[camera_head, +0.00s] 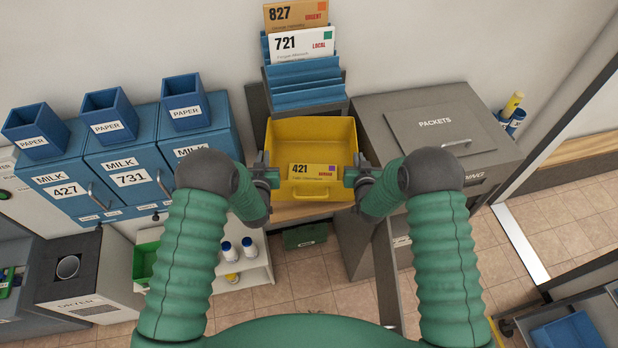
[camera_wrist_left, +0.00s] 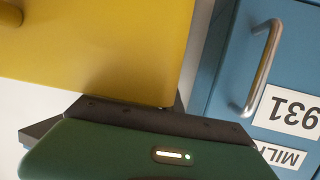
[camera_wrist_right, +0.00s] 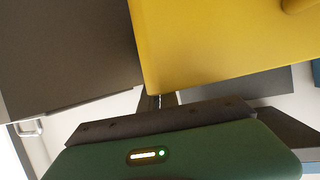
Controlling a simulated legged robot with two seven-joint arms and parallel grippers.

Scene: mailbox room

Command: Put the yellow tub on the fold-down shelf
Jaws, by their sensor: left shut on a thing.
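The yellow tub (camera_head: 312,133) is in the middle of the head view, upright between my two grippers. A yellow card marked 421 (camera_head: 314,172) is at its near side, above a handle. My left gripper (camera_head: 268,178) is shut on the tub's left side. My right gripper (camera_head: 355,177) is at the tub's right side; its finger closure is hidden. The tub also fills the top of the left wrist view (camera_wrist_left: 90,45) and right wrist view (camera_wrist_right: 225,45). A wood-coloured surface (camera_head: 288,213), perhaps the shelf, shows under the tub's near edge; contact cannot be told.
A blue rack (camera_head: 305,85) with envelopes 827 and 721 stands behind the tub. A grey PACKETS cabinet (camera_head: 440,125) is close on the right. Blue MILK lockers (camera_head: 125,165) with PAPER bins are on the left. A green bin (camera_head: 306,236) is below.

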